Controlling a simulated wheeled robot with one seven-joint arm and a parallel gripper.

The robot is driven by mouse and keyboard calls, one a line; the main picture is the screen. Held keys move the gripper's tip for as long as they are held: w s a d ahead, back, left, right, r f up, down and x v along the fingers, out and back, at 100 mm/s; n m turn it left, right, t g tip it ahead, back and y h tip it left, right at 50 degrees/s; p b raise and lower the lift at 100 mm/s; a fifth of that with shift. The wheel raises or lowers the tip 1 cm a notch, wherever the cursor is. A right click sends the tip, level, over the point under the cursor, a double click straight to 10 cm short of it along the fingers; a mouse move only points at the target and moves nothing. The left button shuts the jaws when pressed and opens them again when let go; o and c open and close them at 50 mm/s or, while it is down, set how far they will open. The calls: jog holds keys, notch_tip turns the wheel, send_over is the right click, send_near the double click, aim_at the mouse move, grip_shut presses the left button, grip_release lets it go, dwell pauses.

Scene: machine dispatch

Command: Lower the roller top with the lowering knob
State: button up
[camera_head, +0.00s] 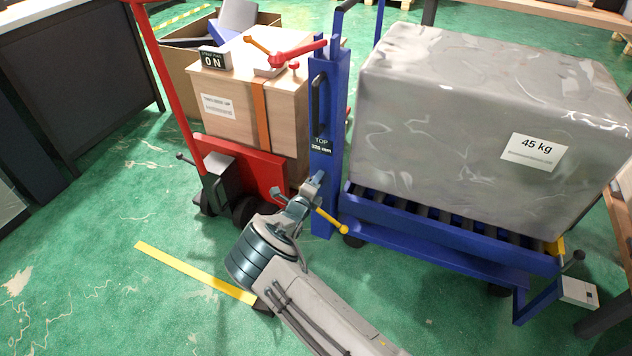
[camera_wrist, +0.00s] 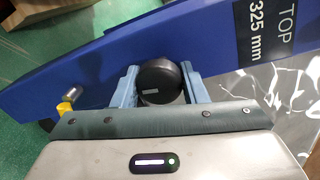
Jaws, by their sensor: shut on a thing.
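The roller top (camera_head: 455,236) is a blue frame with dark rollers on a blue cart, and it bears a large wrapped grey block (camera_head: 440,120) labelled "45 kg". A blue column (camera_head: 322,95) stands at its left end with a label (camera_head: 321,145) reading "TOP 325 mm", sharper in the wrist view (camera_wrist: 281,30). The round black lowering knob (camera_wrist: 160,82) sits between the fingers of my gripper (camera_wrist: 158,84) in the wrist view. My gripper is shut on it, at the column's lower part. In the head view my gripper (camera_head: 312,186) hides the knob.
A yellow-tipped lever (camera_head: 332,221) sticks out just beside my gripper. A red pallet truck (camera_head: 240,165) with a wooden crate (camera_head: 235,105) stands close on the left. A yellow floor strip (camera_head: 195,272) crosses open green floor at the lower left.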

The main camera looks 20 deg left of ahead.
jog(key=shift+n, duration=0.6)
jog(key=shift+f, duration=0.1)
jog(key=o, duration=1)
jog(key=shift+c, duration=0.2)
jog(key=shift+s, duration=0.1)
jog(key=shift+s+a, duration=0.1)
jog(key=shift+s, duration=0.2)
jog(key=s+r+p, duration=0.1)
jog(key=s+p, duration=0.2)
jog(key=s, duration=1)
jog(key=shift+a+r, duration=0.25)
jog(key=shift+a, duration=0.2)
